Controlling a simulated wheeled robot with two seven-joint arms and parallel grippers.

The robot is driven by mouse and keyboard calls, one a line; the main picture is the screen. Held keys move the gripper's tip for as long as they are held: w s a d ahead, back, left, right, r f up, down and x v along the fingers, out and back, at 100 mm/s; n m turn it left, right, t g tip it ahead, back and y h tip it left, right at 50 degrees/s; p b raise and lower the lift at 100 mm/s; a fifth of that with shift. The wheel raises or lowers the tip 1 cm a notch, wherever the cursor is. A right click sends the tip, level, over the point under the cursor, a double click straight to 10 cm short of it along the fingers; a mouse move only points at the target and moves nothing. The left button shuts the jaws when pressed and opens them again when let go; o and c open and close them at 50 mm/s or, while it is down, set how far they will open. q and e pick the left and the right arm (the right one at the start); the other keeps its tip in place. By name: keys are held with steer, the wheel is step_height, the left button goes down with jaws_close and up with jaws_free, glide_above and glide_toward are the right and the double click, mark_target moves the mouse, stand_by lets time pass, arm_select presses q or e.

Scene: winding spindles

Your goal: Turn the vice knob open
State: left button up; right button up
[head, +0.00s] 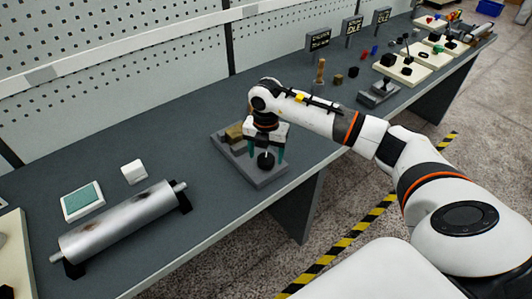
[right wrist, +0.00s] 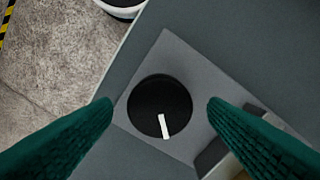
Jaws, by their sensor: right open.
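The vice (head: 246,160) is a grey block with brownish jaws, lying on the dark workbench near its front edge. Its black round knob (head: 266,160) faces up at the front of the vice base. In the right wrist view the knob (right wrist: 160,106) carries a white pointer mark toward the lower edge of the picture. My right gripper (head: 267,156) is open, with green fingers on both sides of the knob. In the right wrist view the fingers (right wrist: 160,104) stand apart from the knob, with gaps on both sides. My left gripper is not in view.
A silver roller (head: 120,225) on black supports, a white cube (head: 133,172) and a teal-topped pad (head: 83,201) lie to the left. Small blocks, a grey stand (head: 378,93) and several signs are farther right. A pegboard wall runs behind the bench.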

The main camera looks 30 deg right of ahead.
steer(key=shift+f, duration=0.65)
steer(key=c, duration=1)
